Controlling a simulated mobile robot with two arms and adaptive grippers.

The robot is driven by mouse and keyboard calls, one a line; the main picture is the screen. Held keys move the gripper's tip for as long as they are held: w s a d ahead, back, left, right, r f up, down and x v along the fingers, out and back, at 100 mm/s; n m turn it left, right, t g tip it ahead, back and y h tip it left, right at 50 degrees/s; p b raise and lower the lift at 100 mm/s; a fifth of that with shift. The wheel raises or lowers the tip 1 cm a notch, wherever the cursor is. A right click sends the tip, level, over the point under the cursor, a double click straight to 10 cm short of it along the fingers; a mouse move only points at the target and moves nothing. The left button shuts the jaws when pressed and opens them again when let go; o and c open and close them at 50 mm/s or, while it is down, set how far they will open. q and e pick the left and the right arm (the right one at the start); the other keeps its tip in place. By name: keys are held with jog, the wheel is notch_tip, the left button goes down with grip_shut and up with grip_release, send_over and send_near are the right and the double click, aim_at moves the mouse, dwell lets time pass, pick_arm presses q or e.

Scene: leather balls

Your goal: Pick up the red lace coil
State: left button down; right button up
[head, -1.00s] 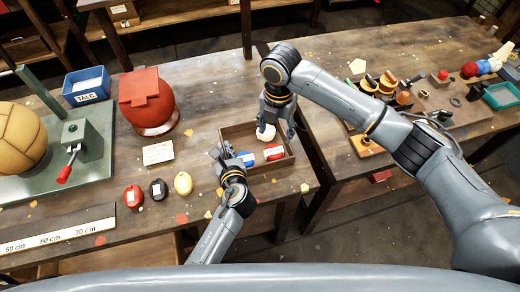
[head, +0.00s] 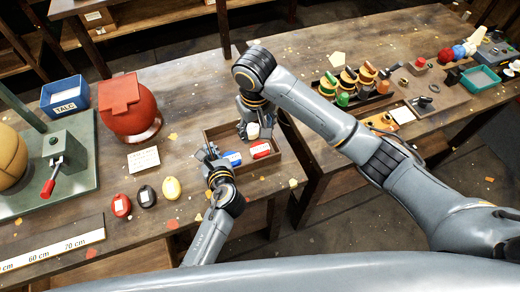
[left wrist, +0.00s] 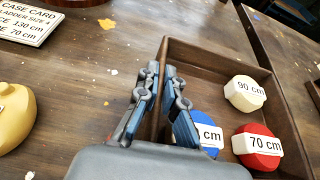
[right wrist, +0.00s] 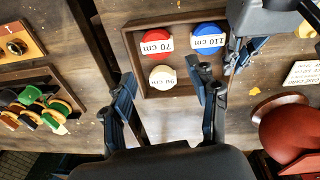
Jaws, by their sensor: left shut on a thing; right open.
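The red lace coil (head: 261,150), with a white 70 cm band, lies in a brown wooden tray (head: 210,136). It also shows in the left wrist view (left wrist: 257,158) and the right wrist view (right wrist: 158,34). A blue coil (head: 232,157) marked 110 cm and a white coil (right wrist: 163,77) marked 90 cm lie beside it. My left gripper (left wrist: 163,88) is shut on the tray's side wall. My right gripper (right wrist: 165,95) is open and empty above the tray's far side, with the white coil seen between its fingers.
Red (head: 121,205), black (head: 147,195) and yellow (head: 171,188) rounded items sit left of the tray. A red ball (head: 130,112) and a card (head: 143,159) are behind them. A gap separates this table from the right one, which bears a rack of spools (head: 346,88).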

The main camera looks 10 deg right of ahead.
jog(key=m, duration=0.9)
send_over(260, 149)
jog(key=s, duration=0.1)
notch_tip(260, 149, down, 5)
jog(key=shift+s+a+f, duration=0.1)
jog(key=shift+w+f, duration=0.2)
jog(key=shift+f, duration=0.8)
jog(key=shift+w+f, duration=0.2)
jog(key=shift+f, duration=0.85)
jog(key=shift+w+f, duration=0.2)
jog(key=shift+f, duration=0.8)
jog(key=c, duration=0.8)
